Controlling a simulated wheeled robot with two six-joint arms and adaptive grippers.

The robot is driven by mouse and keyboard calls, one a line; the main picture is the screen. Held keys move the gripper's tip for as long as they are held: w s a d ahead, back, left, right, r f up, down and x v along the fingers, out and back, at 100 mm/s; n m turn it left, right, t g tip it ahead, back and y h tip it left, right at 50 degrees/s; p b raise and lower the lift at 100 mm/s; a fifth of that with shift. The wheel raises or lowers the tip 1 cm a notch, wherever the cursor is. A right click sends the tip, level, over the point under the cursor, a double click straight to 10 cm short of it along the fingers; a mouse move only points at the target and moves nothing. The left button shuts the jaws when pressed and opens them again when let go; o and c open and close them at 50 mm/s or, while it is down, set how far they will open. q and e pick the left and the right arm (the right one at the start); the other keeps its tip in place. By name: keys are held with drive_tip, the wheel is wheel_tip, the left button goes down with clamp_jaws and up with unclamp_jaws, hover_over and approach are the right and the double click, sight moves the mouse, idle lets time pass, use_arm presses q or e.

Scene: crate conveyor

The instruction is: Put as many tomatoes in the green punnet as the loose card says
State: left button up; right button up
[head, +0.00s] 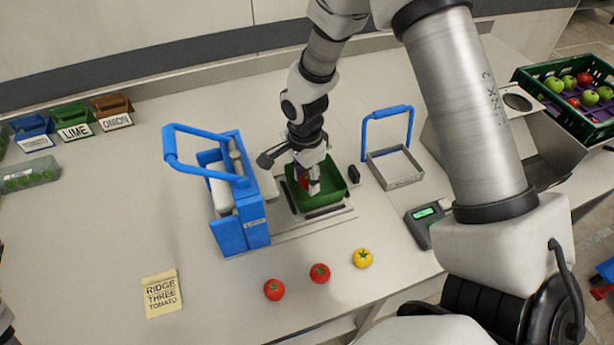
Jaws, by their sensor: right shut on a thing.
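The loose card (161,293) lies at the front left of the counter and reads "RIDGE THREE TOMATO". The green punnet (325,196) sits on a metal plate in the middle. My right gripper (312,186) reaches down into the punnet, shut on a red tomato (303,182) that is mostly hidden by the fingers and the punnet wall. I cannot tell whether other tomatoes lie under it. Two red tomatoes, one to the left (274,290) and one to its right (320,273), and a yellow tomato (362,258) stand in a row in front. My left gripper is not in view.
A blue handled device (240,230) stands close left of the punnet. A blue-handled metal frame (396,168) is to its right, with a green-screened device (425,214) nearer. Labelled bins (74,125) are back left; a produce crate (545,92) is back right. The left counter is mostly clear.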

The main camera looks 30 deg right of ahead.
drive_tip(key=o, duration=1.2)
wheel_tip(320, 180, up, 7)
drive_tip(key=p, duration=0.5)
drive_tip(key=shift+p, duration=0.4)
